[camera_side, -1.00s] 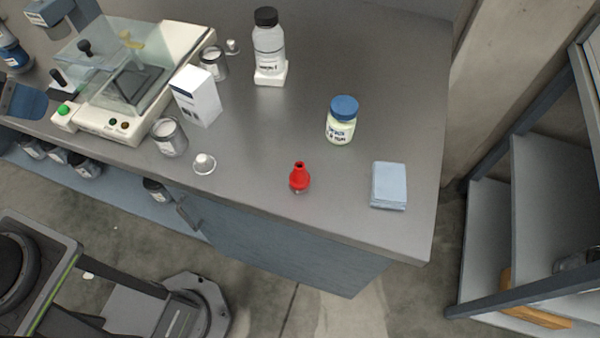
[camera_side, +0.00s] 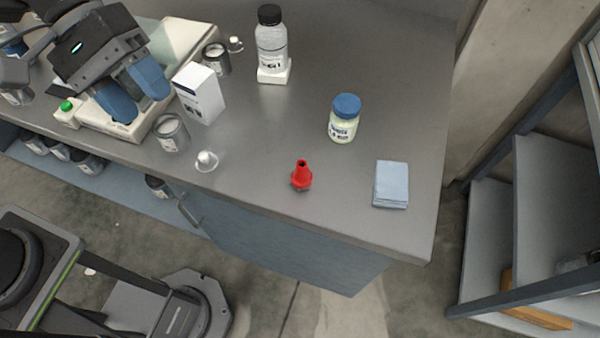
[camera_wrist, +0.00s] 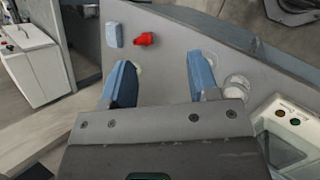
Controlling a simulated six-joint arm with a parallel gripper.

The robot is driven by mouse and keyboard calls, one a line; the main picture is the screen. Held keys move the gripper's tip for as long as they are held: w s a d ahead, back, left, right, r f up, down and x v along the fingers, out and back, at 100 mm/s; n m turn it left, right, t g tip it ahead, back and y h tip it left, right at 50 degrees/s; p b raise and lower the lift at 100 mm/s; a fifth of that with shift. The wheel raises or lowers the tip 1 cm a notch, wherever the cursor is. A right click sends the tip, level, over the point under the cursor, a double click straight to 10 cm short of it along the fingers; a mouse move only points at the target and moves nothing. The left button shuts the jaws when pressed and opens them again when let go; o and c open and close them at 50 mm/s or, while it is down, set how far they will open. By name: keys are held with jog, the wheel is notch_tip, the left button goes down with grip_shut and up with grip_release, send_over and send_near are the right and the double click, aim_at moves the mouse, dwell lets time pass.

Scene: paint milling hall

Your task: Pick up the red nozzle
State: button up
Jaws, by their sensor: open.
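The red nozzle (camera_side: 302,177) stands on the grey bench near its front edge, narrow end up, between the small white-and-clear cap (camera_side: 206,161) and the folded blue cloth (camera_side: 391,184). It also shows in the wrist view (camera_wrist: 144,39), beyond my fingertips and between their lines. My gripper (camera_side: 134,93) is open and empty, with blue fingers, above the balance at the left of the bench. It is well apart from the nozzle. In the wrist view the two fingers (camera_wrist: 160,65) are spread wide with nothing held between them.
A blue-capped jar (camera_side: 343,120) stands behind the nozzle. A white box (camera_side: 199,95), a metal can (camera_side: 170,133) and a black-capped bottle (camera_side: 271,45) stand to the left and back. The bench around the nozzle is clear. The balance (camera_side: 186,48) is partly hidden by my gripper.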

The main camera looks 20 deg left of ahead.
jog(key=w+d+f+n+g+h, duration=0.4)
jog(key=d, duration=0.5)
jog(key=n+h, duration=0.5)
send_over(302, 163)
jog(key=a, duration=0.3)
notch_tip(302, 163, down, 7)
jog(key=shift+n, duration=0.4)
jog(key=f, duration=0.7)
jog(key=shift+w+d+f, duration=0.3)
jog(key=shift+w+f, duration=0.1)
jog(key=shift+s+d+r, duration=0.1)
jog(key=shift+s+d, duration=0.15)
jog(key=shift+d, duration=0.4)
jog(key=shift+s+d, duration=0.2)
jog(key=shift+d, duration=0.35)
jog(key=shift+c, duration=0.3)
jog(key=c, duration=0.9)
